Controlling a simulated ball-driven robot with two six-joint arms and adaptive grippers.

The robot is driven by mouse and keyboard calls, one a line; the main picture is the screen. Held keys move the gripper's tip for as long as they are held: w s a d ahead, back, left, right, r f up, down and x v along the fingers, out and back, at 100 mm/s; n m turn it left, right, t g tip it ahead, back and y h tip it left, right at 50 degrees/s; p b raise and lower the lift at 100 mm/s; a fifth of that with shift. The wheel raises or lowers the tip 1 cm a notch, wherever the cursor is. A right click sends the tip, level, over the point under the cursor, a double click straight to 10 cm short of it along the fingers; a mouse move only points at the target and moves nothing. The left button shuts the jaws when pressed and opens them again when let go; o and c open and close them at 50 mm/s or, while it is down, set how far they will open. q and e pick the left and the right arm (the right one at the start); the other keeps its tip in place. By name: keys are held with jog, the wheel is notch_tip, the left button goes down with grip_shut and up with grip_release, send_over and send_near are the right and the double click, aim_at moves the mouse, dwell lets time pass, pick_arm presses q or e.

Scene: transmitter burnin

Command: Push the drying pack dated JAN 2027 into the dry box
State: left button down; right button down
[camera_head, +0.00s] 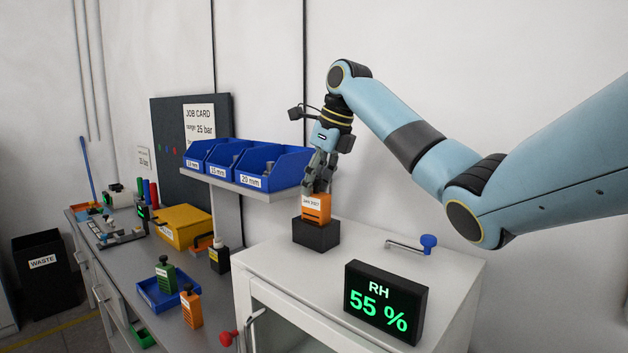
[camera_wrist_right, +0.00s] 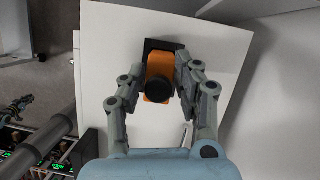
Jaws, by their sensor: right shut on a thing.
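The orange drying pack (camera_head: 316,208) has a small white label that seems to read JAN 2027. It stands upright at the black socket (camera_head: 316,235) on top of the white dry box (camera_head: 270,240). Its lower end meets the socket's top; how deep it sits I cannot tell. My right gripper (camera_head: 319,184) points down and is shut on the pack from above. In the right wrist view the fingers flank the orange pack (camera_wrist_right: 158,64) and its round black knob (camera_wrist_right: 159,88), with part of the black socket (camera_wrist_right: 151,43) behind. My left gripper is out of view.
An RH display (camera_head: 386,302) reading 55 % and a blue-knobbed lever (camera_head: 428,243) stand on the box. Another orange pack (camera_head: 191,309) and a green pack (camera_head: 165,273) by a blue tray (camera_head: 151,297) are on the bench. Blue bins (camera_head: 270,168) sit close left of the gripper.

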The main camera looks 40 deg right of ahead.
jog(key=shift+f, duration=0.95)
jog(key=c, duration=0.9)
grip_release()
jog(key=shift+o, duration=0.2)
jog(key=v, duration=1.2)
jog(key=shift+f, duration=0.2)
